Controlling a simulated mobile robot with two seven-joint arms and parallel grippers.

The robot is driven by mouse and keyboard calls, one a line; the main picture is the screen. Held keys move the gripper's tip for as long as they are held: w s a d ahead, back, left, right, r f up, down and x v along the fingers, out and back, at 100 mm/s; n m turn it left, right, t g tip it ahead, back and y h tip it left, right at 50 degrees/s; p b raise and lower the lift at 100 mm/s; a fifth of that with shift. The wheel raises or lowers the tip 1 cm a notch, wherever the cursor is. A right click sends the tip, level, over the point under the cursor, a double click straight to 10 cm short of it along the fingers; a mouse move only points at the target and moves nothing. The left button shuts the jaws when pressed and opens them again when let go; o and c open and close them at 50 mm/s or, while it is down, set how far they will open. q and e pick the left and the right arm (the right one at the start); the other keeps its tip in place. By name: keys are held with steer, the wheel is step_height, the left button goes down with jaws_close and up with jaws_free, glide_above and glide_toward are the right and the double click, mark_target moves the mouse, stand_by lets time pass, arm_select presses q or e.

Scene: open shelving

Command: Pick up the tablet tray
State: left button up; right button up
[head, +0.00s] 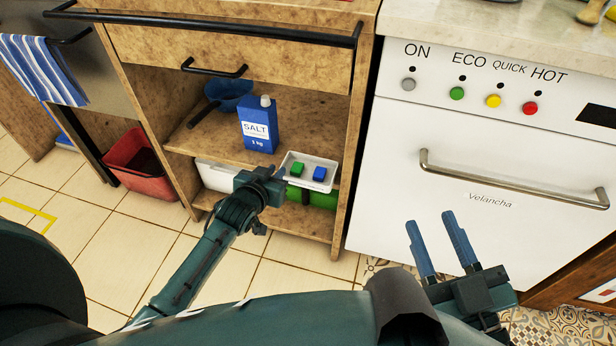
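The tablet tray (326,163) is small and white, with a green tablet (297,169) and a blue tablet (319,173) on it. It is at the front right of the middle shelf, by the shelf's edge. I cannot tell whether it rests there or is held above it. My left gripper (279,174) is at the tray's left end, close to or touching its rim. Its fingertips are hard to make out, so its grip is unclear. My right gripper (430,218) is open and empty in front of the white dishwasher, its two fingers apart.
A blue salt box (258,124) stands behind the tray, with a blue pan (228,95) to its left. A green cylinder (322,198) and a white container (217,177) are on the lower shelf. A red bin (140,168) is at left. The dishwasher (480,145) is at right.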

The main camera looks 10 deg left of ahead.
mark_target(283, 163)
arm_select(q)
steer(key=b+x, duration=0.3)
steer(key=x, duration=0.1)
steer(key=shift+w+a+f, duration=0.1)
steer(key=shift+a+f, duration=0.05)
steer(key=shift+f, duration=0.1)
steer(key=shift+w, duration=0.5)
steer(key=shift+c, duration=1.3)
jaws_close()
arm_select(e)
steer(key=shift+w+a+r+t+y, duration=0.1)
steer(key=shift+a+r+t+y, duration=0.1)
steer(key=shift+r+t+y, duration=0.25)
steer(key=shift+f, duration=0.25)
arm_select(q)
steer(key=shift+r, duration=0.1)
arm_select(e)
steer(key=shift+r+g, duration=0.15)
steer(key=shift+g, duration=0.1)
